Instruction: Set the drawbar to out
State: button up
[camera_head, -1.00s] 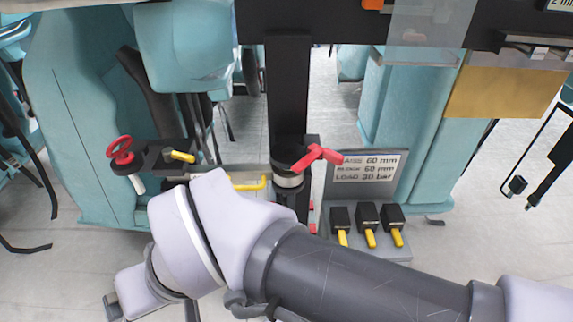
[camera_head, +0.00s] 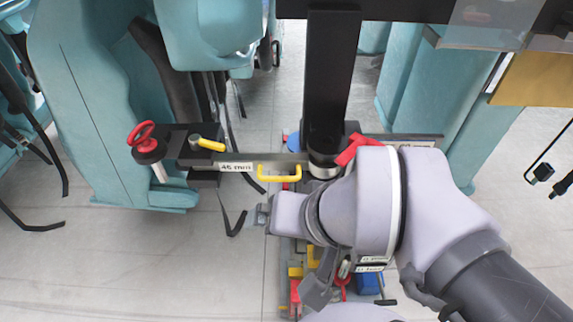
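What looks like the drawbar is a grey horizontal bar (camera_head: 262,160) between a black coupling block (camera_head: 190,150) on the left and a dark upright post (camera_head: 330,80). A label reading about "45 mm" (camera_head: 236,167) sits on it, and a yellow U-shaped handle (camera_head: 279,178) hangs at its right part. A yellow lever (camera_head: 208,144) lies on top of the block. My gripper (camera_head: 262,215) is below and slightly left of the yellow handle, apart from it, pointing left. Its fingers are small and mostly hidden by my wrist, so its opening is unclear.
A red handwheel (camera_head: 142,136) stands left of the block. A red lever (camera_head: 358,150) on the post is close to my arm. Teal train seats (camera_head: 95,100) flank the left. Assorted coloured items (camera_head: 295,270) lie under my wrist. Floor at lower left is clear.

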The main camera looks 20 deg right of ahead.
aim_at(224, 162)
jog(key=l+u, duration=1.15)
